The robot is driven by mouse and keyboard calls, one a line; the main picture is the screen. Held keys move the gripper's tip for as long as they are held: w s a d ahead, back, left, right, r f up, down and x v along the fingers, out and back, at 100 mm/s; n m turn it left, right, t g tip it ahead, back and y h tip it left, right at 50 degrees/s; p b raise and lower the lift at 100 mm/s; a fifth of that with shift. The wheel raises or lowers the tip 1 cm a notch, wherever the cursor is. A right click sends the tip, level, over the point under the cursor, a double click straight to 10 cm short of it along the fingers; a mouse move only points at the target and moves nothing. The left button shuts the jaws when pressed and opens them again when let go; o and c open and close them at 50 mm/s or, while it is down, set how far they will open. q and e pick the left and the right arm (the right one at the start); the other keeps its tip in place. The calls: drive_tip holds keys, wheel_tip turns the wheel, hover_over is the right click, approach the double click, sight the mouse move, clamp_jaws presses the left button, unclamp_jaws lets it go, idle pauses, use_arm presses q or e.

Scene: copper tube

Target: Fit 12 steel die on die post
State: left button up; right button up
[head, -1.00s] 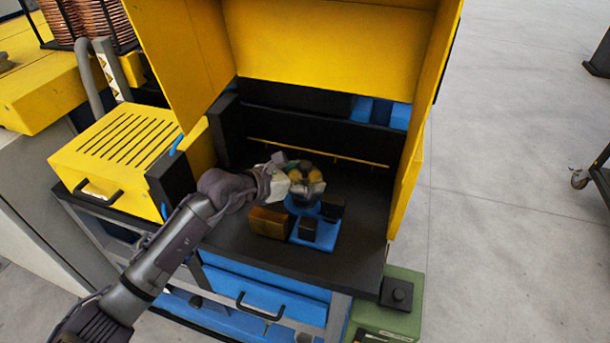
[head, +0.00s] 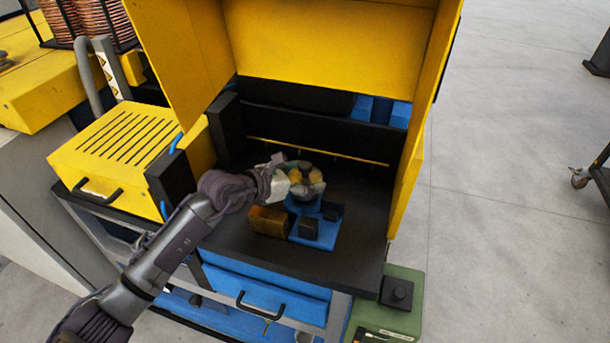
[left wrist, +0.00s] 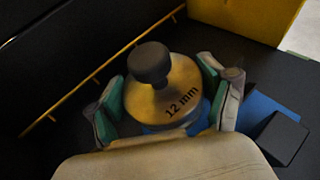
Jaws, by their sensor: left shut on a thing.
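My left gripper (head: 304,184) is shut on the 12 mm die (left wrist: 178,98), a round, brass-coloured piece marked "12 mm" in the left wrist view. Green-padded fingers press on both sides of it. A dark round knob (left wrist: 150,64) stands up at the die's centre; I cannot tell whether it belongs to the die or is the top of the die post. The die is over a round blue seat (head: 302,205) on a blue base plate (head: 312,242). The fingers and die hide the contact below. My right gripper is not in view.
Yellow guard panels (head: 406,165) enclose the black work surface (head: 350,262) at the sides and back. The front is open.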

use_arm(q)
drive_tip(key=shift+f+b, duration=0.45)
drive_tip(key=shift+f, duration=0.05)
drive_tip(key=o, duration=1.5)
drive_tip(key=shift+o, duration=1)
drive_tip(key=shift+s+f, duration=0.1)
drive_tip(key=shift+f, duration=0.2)
drive_tip(key=v, duration=1.2)
drive_tip(key=shift+r, duration=0.15)
